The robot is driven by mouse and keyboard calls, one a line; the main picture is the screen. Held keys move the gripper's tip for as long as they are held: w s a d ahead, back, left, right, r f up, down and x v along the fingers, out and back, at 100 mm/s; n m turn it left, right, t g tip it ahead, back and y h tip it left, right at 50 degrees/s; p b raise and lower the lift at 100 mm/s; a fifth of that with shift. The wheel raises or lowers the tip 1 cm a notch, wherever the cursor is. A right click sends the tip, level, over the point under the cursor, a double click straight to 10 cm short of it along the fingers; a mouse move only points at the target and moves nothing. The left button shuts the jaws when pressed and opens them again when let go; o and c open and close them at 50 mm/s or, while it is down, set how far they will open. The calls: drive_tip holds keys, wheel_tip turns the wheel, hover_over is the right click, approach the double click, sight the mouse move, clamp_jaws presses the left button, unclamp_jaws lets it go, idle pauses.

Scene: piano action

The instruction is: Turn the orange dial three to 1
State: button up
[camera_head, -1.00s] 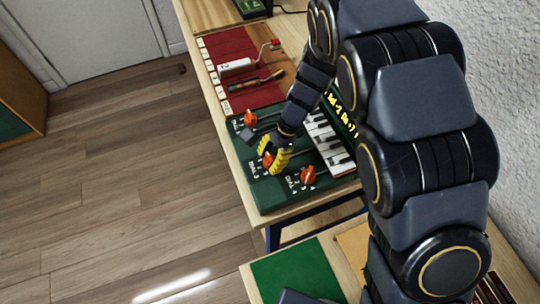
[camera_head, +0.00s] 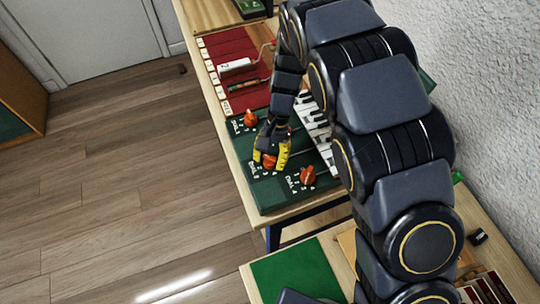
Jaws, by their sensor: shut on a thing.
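Another orange dial (camera_head: 250,118) is farther back and one (camera_head: 307,175) is nearer on the right. A small keyboard (camera_head: 318,128) lies right of the dials, partly behind my arm. A red board (camera_head: 232,45) with tools lies behind. Open floor is on the left.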

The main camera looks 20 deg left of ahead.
idle(0.5)
drive_tip(key=o, duration=1.1)
drive_tip(key=v, duration=1.2)
